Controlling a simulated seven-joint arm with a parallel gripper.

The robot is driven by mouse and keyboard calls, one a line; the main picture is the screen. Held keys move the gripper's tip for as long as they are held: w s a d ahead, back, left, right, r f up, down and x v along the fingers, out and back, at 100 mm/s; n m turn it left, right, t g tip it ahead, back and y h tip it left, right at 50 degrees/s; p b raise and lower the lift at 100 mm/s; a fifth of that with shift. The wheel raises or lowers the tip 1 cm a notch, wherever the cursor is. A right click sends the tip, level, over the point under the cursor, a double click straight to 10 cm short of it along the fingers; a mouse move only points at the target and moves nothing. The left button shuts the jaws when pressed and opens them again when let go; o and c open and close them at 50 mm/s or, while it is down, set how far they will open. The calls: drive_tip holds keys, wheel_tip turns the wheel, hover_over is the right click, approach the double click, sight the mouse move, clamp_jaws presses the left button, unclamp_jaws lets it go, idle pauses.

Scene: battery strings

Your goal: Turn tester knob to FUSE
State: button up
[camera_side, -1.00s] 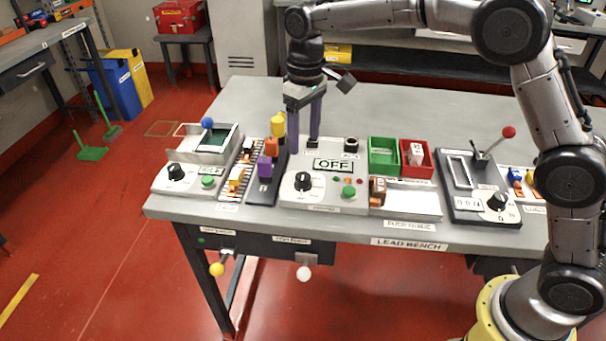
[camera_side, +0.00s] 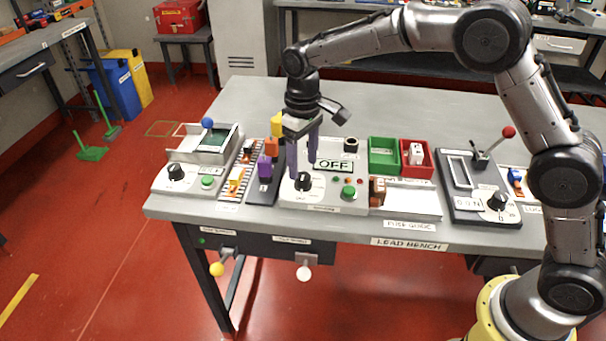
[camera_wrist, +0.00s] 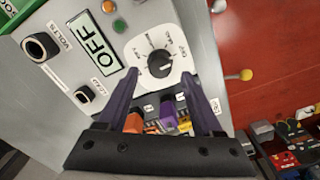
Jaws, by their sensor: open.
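The tester (camera_side: 325,199) is a light grey box on the bench with a display (camera_side: 334,165) reading OFF. Its black knob (camera_side: 303,182) sits on a white dial plate at the tester's left side; in the wrist view the knob (camera_wrist: 160,64) is clear, with its white mark pointing up and right. My gripper (camera_side: 302,174) is open and empty, pointing down just above and behind the knob. In the wrist view my gripper's purple fingers (camera_wrist: 162,88) are spread apart, with the knob beyond their tips. The dial lettering is too small to read surely.
A green button (camera_side: 348,192) is right of the knob. Purple and orange blocks (camera_side: 265,167) stand close on the left. Green and red bins (camera_side: 416,172) and a white tray are on the right. The bench's rear (camera_side: 400,108) is clear.

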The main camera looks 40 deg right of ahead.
sight(303, 175)
drive_tip(key=shift+f, duration=0.15)
drive_tip(key=shift+f, duration=1.6)
clamp_jaws()
drive_tip(key=n, duration=0.3)
drive_tip(key=shift+n, duration=1.4)
